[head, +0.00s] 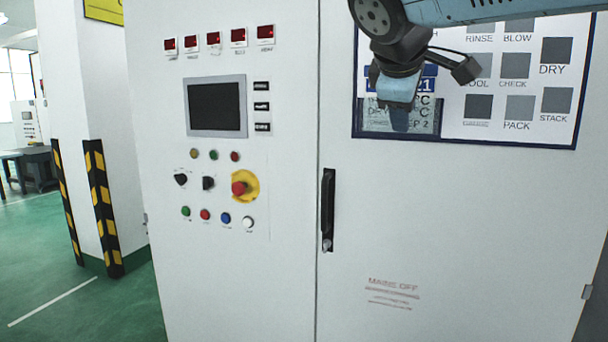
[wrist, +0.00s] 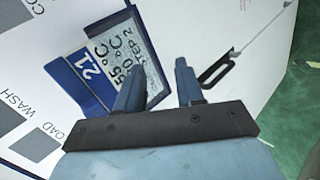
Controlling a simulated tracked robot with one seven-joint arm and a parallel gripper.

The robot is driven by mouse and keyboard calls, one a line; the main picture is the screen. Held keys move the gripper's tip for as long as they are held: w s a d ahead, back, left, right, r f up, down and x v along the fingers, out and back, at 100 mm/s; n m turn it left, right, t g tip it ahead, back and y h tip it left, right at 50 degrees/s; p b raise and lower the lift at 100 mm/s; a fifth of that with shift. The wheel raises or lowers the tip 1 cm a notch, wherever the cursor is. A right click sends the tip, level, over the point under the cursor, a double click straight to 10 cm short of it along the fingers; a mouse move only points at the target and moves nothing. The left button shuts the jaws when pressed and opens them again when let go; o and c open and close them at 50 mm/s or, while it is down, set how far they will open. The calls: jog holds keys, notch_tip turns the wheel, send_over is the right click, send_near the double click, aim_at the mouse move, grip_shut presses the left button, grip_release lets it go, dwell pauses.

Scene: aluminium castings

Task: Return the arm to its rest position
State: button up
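My arm (head: 450,12) reaches in from the top right in the head view, in front of a white control cabinet. My gripper (head: 400,122) hangs at its end, pointing down, in front of a blue-framed sign board on the cabinet's right door. In the wrist view my gripper (wrist: 160,72) shows two dark blue fingers standing apart with nothing between them. The gripper is open and empty. In the head view the fingers overlap, so their gap is hidden there.
The cabinet (head: 250,300) fills most of the head view. It has a screen (head: 216,106), a red emergency button (head: 240,188) and a black door handle (head: 327,210). The sign board (head: 480,135) is behind my gripper. Green floor (head: 110,305) is open at left, beside a striped pillar (head: 103,205).

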jog(key=s+d+f+m+g+y, duration=0.1)
jog(key=s+d+f+m, duration=0.1)
jog(key=f, duration=0.6)
jog(key=s+d+f+m+g+y, duration=0.1)
jog(key=s+d+f+m, duration=0.1)
jog(key=s+f+m, duration=0.3)
jog(key=s+d+f+m+g+y, duration=0.2)
jog(key=s+f+m, duration=0.2)
jog(key=f, duration=0.7)
jog(key=shift+s+d+f+m, duration=0.15)
jog(key=shift+s+d+m, duration=0.1)
jog(key=shift+d+m, duration=0.1)
jog(key=shift+w, duration=0.1)
